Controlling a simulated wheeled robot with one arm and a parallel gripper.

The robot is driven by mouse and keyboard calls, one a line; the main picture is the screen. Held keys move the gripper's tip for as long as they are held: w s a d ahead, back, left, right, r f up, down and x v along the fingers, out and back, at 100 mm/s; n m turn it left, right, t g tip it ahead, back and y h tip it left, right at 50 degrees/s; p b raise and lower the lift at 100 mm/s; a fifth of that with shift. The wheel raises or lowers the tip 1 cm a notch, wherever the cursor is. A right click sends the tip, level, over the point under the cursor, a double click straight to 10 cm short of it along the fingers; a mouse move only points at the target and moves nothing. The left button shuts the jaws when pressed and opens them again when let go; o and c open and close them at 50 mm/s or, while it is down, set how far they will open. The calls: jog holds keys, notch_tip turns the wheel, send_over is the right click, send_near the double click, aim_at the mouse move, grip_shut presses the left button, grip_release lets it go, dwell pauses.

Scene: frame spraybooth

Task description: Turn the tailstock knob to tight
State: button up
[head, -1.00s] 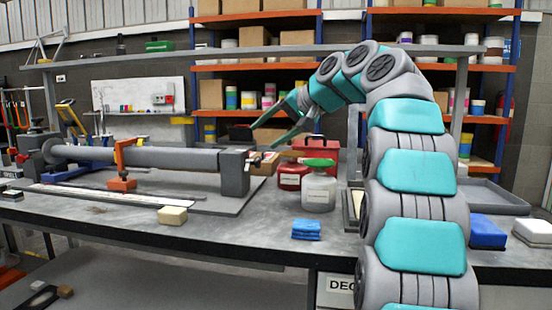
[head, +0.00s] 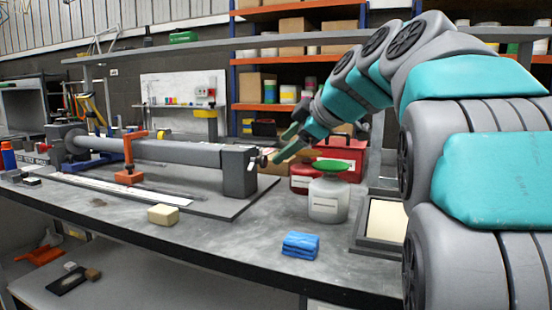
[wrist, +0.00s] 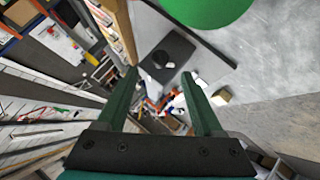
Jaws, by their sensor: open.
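The tailstock (head: 238,172) is a dark grey upright block at the right end of a long grey tube (head: 175,153) on the bench. Its small dark knob (head: 262,159) sticks out on the right side, with a bit of red beside it. My gripper (head: 281,142) is open, to the right of the knob and slightly above it, with its green fingers pointing down-left. In the wrist view the round dark knob (wrist: 160,59) shows ahead between the fingertips, in front of the tailstock block. The fingers appear apart from it. I cannot read the knob's turn position.
A white jar (head: 328,200) with a green top stands right of the tailstock, near a red box (head: 340,155). A blue cloth (head: 300,245) and a cream block (head: 163,214) lie toward the bench's front. An orange clamp (head: 128,160) stands at the tube.

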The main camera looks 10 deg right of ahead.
aim_at(265, 161)
jog(key=p+x, duration=0.1)
jog(key=x, duration=0.6)
jog(key=shift+w+a+f, duration=0.1)
jog(key=shift+w, duration=0.15)
grip_shut()
dwell(0.3)
